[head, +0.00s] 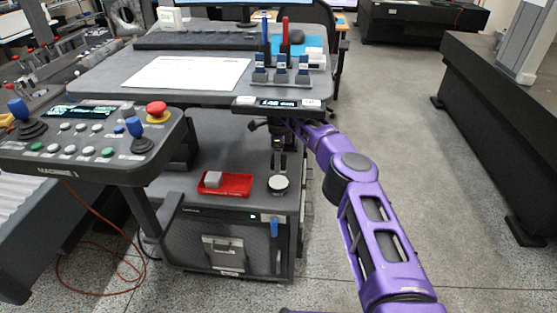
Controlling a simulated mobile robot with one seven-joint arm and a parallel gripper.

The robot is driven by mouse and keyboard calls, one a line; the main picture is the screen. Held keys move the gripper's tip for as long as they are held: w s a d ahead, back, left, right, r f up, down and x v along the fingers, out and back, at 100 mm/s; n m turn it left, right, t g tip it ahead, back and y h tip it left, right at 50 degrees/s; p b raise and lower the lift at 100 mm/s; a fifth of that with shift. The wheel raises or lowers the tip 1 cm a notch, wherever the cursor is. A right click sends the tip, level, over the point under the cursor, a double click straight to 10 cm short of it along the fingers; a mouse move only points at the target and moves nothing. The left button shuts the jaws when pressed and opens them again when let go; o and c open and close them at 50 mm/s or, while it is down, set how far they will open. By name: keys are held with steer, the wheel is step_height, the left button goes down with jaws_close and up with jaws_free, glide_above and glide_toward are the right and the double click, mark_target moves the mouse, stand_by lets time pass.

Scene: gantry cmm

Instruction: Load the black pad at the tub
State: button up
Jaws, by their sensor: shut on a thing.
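My gripper (278,168) points straight down over the lower shelf, below the upper worktop's front edge. Its fingers are shut on a small round piece (279,186) with a dark side and a pale top. I cannot tell whether this piece rests on the shelf or is slightly above it. It is the likeliest match for the black pad, but at this size I cannot be sure. A shallow red tub (238,188) sits on the shelf just left of the round piece, apart from it. A grey block (212,179) is in the tub's left part.
The upper worktop (195,96) overhangs the shelf (180,192) and bears a white sheet (187,73) and a small rack (283,72). A control panel (95,145) with knobs juts out at the left. The floor (430,170) at the right is clear.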

mark_target(278, 182)
steer(key=shift+s+f+b, duration=0.1)
steer(key=shift+f+b, duration=1.4)
steer(key=shift+f, duration=1.35)
steer(key=shift+f, duration=0.6)
steer(key=shift+r+p, duration=1.85)
steer(key=shift+r, duration=1.7)
steer(key=shift+s, duration=0.1)
